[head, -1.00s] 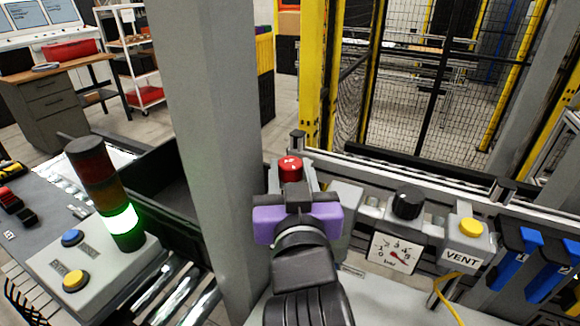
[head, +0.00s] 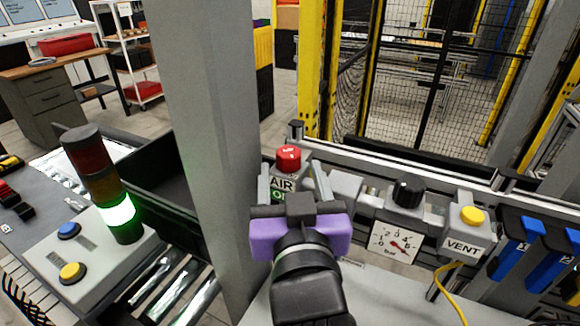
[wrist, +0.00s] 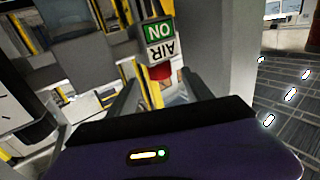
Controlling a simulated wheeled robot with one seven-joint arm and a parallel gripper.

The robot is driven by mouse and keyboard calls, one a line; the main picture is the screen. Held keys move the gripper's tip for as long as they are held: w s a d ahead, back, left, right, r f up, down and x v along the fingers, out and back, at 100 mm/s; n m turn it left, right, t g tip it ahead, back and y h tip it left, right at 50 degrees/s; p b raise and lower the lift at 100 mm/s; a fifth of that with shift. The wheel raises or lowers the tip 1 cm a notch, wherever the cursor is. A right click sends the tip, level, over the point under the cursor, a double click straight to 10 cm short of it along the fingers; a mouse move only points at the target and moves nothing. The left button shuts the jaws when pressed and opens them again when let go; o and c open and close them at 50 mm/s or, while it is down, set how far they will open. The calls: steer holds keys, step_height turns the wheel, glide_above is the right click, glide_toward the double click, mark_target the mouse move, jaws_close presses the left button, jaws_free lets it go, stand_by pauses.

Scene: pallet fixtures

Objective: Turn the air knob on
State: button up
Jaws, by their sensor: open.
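The air knob is red (head: 289,158) and sits on a grey fitting behind the column's right side. Below it is a white AIR label (head: 282,184) with a green strip, partly hidden by my gripper. In the wrist view the red knob (wrist: 161,72) shows upside down by the AIR label and a green ON label (wrist: 158,32). My purple and black gripper (head: 290,172) is open and empty. Its two fingers stand apart, to the left and right of the label in the head view. I see no clear contact with the knob.
A grey column (head: 205,130) stands close to the left. To the right are a pressure gauge (head: 394,243), a black knob (head: 407,193), a yellow VENT button (head: 472,216) and blue handles (head: 520,245). A lit signal tower (head: 116,212) stands at left.

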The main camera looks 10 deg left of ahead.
steer(key=s, duration=0.3)
steer(key=shift+s+d, duration=0.35)
step_height(320, 180, up, 4)
steer(key=s+a+f+n+t+y, duration=0.1)
steer(key=s+a+n+t+y, duration=0.1)
steer(key=y, duration=0.1)
steer(key=s+d+f, duration=1.1)
steer(key=d+f, duration=0.2)
steer(key=f, duration=0.3)
steer(key=s+d+f+m+g+h, duration=0.2)
steer(key=s+d+f, duration=0.4)
steer(key=s, duration=0.3)
steer(key=s+d+f+m+g+h, duration=0.2)
steer(key=s+d+f+h, duration=0.2)
steer(key=s, duration=0.5)
steer(key=shift+s+d+f+g, duration=0.2)
steer(key=shift+d+f+g, duration=0.2)
steer(key=shift+d+f, duration=0.6)
